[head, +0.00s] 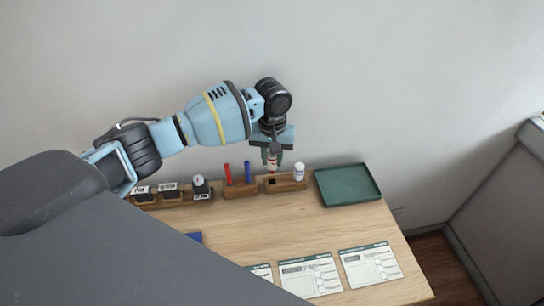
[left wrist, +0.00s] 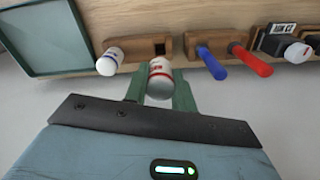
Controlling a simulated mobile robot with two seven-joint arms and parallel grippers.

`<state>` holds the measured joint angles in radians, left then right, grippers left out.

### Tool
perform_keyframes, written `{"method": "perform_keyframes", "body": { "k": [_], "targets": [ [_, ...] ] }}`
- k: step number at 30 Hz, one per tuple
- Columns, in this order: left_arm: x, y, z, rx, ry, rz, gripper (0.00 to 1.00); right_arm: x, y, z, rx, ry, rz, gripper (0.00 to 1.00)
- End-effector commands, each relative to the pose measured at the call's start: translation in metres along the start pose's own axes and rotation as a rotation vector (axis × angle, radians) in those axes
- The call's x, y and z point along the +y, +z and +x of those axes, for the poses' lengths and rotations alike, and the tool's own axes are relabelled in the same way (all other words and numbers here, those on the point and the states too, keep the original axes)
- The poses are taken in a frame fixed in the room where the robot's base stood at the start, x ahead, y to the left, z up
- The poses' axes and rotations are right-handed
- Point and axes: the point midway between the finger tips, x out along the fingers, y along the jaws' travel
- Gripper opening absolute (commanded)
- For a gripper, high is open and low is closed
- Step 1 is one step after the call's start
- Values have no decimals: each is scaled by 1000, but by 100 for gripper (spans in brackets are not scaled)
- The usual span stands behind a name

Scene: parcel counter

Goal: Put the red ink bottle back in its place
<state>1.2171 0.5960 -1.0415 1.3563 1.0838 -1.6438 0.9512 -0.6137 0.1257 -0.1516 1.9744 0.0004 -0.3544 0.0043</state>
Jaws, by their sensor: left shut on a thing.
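My left gripper (head: 272,153) points down above the wooden bottle holder (head: 285,187) and is shut on the red ink bottle (head: 272,164). In the left wrist view the bottle (left wrist: 160,70), white with a red band, sits between the two green fingers (left wrist: 160,92). It is close to the holder's dark square slot, which shows empty beside it (left wrist: 160,48). I cannot tell whether the bottle touches the holder. A white bottle with a blue band (head: 299,171) stands in the holder's right slot in the head view. My right gripper is not in view.
Left of the bottle holder, a pen holder (head: 240,190) bears a red pen (head: 227,174) and a blue pen (head: 248,172). Stamps (head: 200,187) stand further left. A green tray (head: 347,185) lies right. Paper forms (head: 311,275) lie in front; bare wood lies between.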

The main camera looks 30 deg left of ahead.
Motion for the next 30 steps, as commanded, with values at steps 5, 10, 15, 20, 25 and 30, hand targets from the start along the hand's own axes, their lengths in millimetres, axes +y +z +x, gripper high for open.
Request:
{"method": "perform_keyframes", "body": {
  "k": [5, 10, 15, 20, 25, 30],
  "targets": [
    [0, 0, 0, 0, 0, 0, 0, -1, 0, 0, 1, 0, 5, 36],
    [0, 0, 0, 0, 0, 0, 0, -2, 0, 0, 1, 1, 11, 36],
    [0, 0, 4, 0, 0, 0, 0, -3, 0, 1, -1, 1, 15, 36],
    [0, 0, 8, 0, 0, 1, 0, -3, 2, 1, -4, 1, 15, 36],
    [0, 0, 12, 0, 0, 1, 0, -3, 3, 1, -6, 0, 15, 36],
    [0, 0, 17, 0, 1, 1, 0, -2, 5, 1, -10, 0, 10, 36]
  ]
}}
